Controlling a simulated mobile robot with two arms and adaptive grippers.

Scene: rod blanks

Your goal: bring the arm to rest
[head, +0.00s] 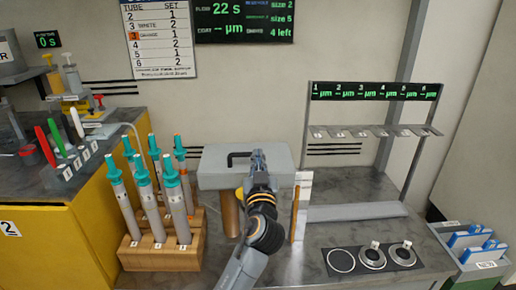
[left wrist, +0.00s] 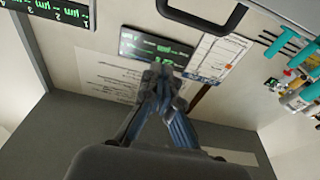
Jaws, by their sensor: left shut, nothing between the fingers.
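My left gripper (head: 257,158) is in the middle of the head view, at the end of my arm that comes up from the bottom. It points away, in front of the grey box with a black handle (head: 243,158). In the left wrist view my left gripper (left wrist: 162,72) has its fingertips together with nothing between them. The black handle shows at the top of that view (left wrist: 205,14). I cannot tell how far the fingers are from the box. My right gripper is in neither view.
A wooden rack (head: 160,258) with several teal-capped tubes stands left of my arm. An upright wooden stick and white strip (head: 301,205) stand just right of it. A slotted stand (head: 372,131), round pads (head: 372,257) and a blue-filled bin (head: 484,268) are further right.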

